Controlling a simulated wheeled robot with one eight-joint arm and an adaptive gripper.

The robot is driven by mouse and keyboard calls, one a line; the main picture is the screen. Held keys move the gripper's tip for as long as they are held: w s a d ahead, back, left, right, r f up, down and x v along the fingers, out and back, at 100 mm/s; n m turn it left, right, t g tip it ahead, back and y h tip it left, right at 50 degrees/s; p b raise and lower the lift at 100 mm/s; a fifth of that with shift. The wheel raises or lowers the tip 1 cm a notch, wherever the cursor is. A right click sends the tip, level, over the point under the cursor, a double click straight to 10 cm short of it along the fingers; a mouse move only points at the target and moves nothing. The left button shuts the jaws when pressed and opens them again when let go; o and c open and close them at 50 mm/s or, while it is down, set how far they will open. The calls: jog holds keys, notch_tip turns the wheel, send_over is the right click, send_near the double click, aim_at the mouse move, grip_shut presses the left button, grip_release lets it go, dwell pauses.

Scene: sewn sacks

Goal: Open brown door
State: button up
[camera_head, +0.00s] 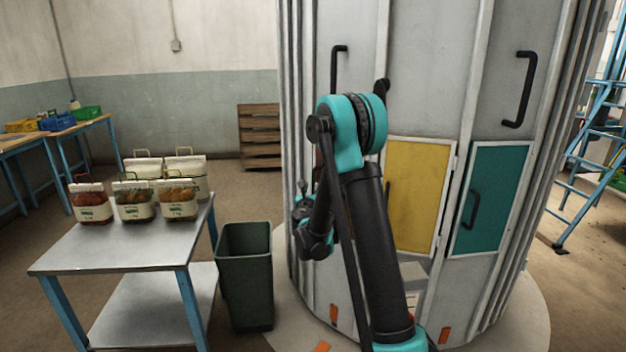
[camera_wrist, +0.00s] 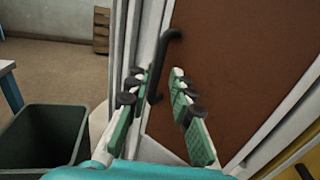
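The brown door (camera_wrist: 240,60) fills the upper right of the wrist view, in a pale frame. Its black bar handle (camera_wrist: 166,45) stands upright near the door's left edge. My gripper (camera_wrist: 159,76) is open in front of the handle, with one green-padded finger on each side of the handle's line. The handle's lower end shows between the fingers, close to the left one; I cannot tell if they touch. In the head view, my gripper (camera_head: 302,204) is at the left of the round cabinet, and my arm hides nearly all of the brown door.
A yellow door (camera_head: 412,190) and a teal door (camera_head: 490,195) are on the cabinet to the right. A dark bin (camera_head: 245,280) stands left of the cabinet, beside a metal table (camera_head: 120,250) with several filled sacks. A blue ladder (camera_head: 590,150) stands at the far right.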

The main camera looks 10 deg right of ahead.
jog(key=x, duration=0.9)
jog(key=shift+w+d, duration=0.15)
jog(key=shift+w, duration=0.2)
grip_shut()
